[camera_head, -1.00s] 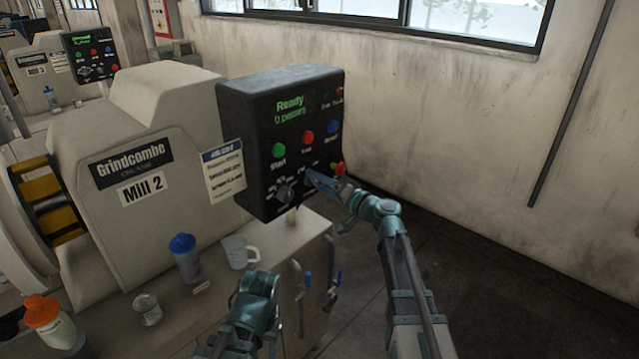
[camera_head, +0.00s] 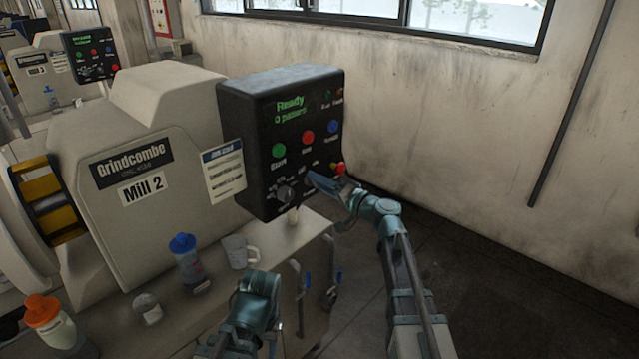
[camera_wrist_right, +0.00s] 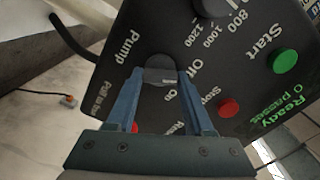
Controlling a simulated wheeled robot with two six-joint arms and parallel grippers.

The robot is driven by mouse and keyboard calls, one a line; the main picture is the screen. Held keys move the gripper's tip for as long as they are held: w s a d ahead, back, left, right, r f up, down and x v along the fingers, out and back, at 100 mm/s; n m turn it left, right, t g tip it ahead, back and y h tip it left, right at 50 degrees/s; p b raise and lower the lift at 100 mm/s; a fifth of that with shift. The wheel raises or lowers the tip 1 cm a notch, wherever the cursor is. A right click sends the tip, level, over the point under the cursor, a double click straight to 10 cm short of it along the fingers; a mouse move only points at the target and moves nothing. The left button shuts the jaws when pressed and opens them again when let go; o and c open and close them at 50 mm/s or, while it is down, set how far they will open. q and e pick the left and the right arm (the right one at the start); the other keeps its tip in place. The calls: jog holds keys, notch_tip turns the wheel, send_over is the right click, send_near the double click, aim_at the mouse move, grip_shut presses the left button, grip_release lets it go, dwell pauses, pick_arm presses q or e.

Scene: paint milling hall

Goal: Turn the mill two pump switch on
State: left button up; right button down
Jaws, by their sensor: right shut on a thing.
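The mill two control box (camera_head: 262,110) is black, with a green "Ready" display. Its pump switch (camera_wrist_right: 158,70) is a round dark knob beside the words Pump, Off and On in the right wrist view. My right gripper (camera_wrist_right: 160,78) has its two blue fingers on either side of this knob, closed on it. In the head view the right gripper (camera_head: 314,182) is at the lower right of the box's face and hides the knob. Which way the knob points is hard to tell. My left arm's end (camera_head: 255,295) is low in the middle; its fingers do not show clearly.
A green start button (camera_head: 279,150), a red button (camera_head: 308,137) and a grey speed dial (camera_head: 286,194) are close to the gripper. A blue-capped bottle (camera_head: 186,262) and a mug (camera_head: 238,252) stand below.

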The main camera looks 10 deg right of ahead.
jog(key=shift+f+m, duration=0.15)
jog(key=shift+m, duration=5.55)
jog(key=shift+c, duration=1.4)
grip_release()
jog(key=v, duration=1.4)
jog(key=shift+a, duration=0.1)
